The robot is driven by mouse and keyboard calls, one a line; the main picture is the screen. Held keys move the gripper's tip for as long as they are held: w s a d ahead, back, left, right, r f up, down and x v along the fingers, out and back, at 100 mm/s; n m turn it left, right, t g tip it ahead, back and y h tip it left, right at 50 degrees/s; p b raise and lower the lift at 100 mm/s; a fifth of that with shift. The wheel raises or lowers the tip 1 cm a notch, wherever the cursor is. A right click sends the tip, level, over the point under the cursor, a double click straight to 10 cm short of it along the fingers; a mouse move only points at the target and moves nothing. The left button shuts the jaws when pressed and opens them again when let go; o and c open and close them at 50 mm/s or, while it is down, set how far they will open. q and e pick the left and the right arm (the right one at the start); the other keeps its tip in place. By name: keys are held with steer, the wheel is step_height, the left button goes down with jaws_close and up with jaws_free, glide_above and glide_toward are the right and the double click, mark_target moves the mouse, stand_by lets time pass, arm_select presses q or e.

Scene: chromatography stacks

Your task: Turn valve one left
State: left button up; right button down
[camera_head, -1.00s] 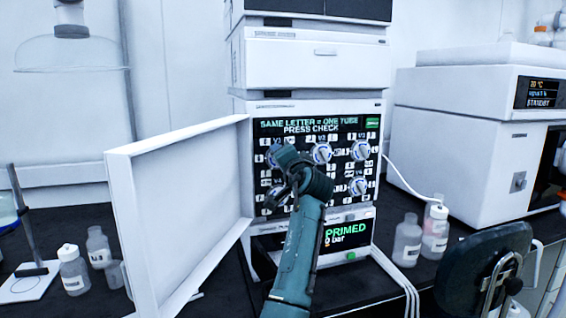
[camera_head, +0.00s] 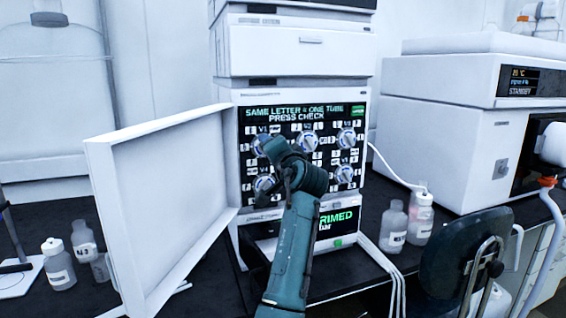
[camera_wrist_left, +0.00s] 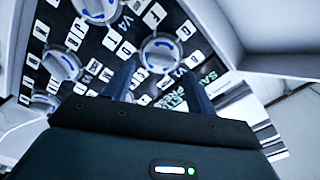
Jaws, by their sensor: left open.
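Valve one is a round white knob with a blue mark (camera_head: 262,144), under the V1 label at the upper left of the black valve panel (camera_head: 322,188). In the left wrist view valve one (camera_wrist_left: 161,52) lies just beyond the tips of my left gripper (camera_wrist_left: 158,70). The gripper is open, its two dark fingers apart, with nothing between them; I cannot tell whether they touch the knob. In the head view my left wrist covers part of the panel and hides the fingertips. My right gripper is out of view.
Other similar knobs include V2 (camera_head: 308,141), V3 (camera_head: 346,138) and V4 (camera_head: 264,184). An open white door (camera_head: 165,205) stands left of the panel. Bottles (camera_head: 393,224) and tubing (camera_head: 385,268) are to the right. A dark stool back (camera_head: 462,250) is at front right.

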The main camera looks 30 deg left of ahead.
arm_select(q)
steer(key=v, duration=1)
steer(key=shift+b, duration=0.45)
steer(key=shift+a, duration=0.1)
